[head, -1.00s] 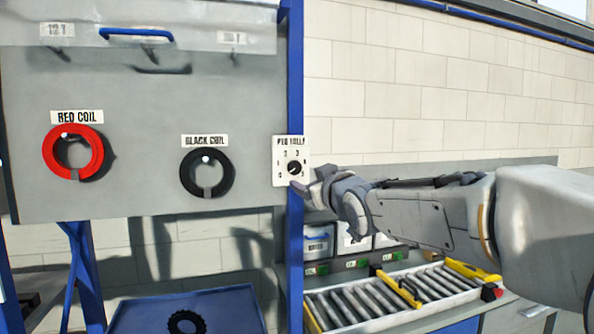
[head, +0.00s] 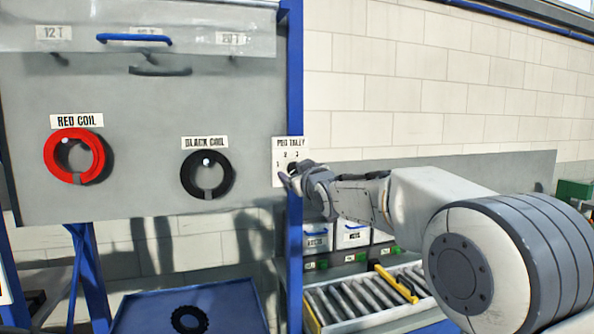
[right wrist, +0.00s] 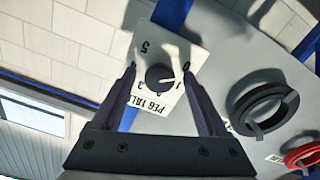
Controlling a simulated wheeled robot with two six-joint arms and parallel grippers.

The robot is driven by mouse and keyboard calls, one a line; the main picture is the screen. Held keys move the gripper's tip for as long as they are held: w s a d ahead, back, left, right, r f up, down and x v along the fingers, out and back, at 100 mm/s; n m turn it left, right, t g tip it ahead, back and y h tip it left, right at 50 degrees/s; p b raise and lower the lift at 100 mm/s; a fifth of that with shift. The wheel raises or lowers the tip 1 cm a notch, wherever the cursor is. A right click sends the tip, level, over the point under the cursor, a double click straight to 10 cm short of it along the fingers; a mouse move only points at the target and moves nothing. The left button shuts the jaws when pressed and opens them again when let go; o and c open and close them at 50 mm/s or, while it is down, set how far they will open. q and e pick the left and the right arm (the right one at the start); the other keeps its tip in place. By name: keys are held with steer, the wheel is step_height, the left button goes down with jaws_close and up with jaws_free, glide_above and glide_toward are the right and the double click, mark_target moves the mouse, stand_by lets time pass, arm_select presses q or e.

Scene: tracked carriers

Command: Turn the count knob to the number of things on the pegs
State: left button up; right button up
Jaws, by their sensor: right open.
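The white peg tally plate (head: 281,150) is on the blue post, right of the grey board. Its dark round count knob (right wrist: 159,77) shows in the right wrist view; I cannot tell where its pointer stands. My right gripper (head: 288,181) is in front of the plate and partly hides it. In the right wrist view its open fingers (right wrist: 158,73) straddle the knob; contact cannot be told. A red coil (head: 53,153) hangs on the RED COIL peg and a black coil (head: 226,174) on the BLACK COIL peg. My left gripper is out of view.
A blue tray (head: 240,306) below holds a dark toothed ring (head: 189,319). A roller conveyor (head: 358,299) and bins (head: 352,235) stand below my right arm.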

jaws_close()
steer(key=m+p, duration=0.1)
steer(key=m, duration=0.3)
steer(key=shift+m, duration=0.4)
steer(key=m+p, duration=0.1)
steer(key=m, duration=0.4)
steer(key=shift+m, duration=0.3)
steer(key=m, duration=0.4)
steer(key=shift+p, duration=0.3)
steer(key=m, duration=0.5)
steer(key=shift+p, duration=0.35)
steer(key=shift+m, duration=0.3)
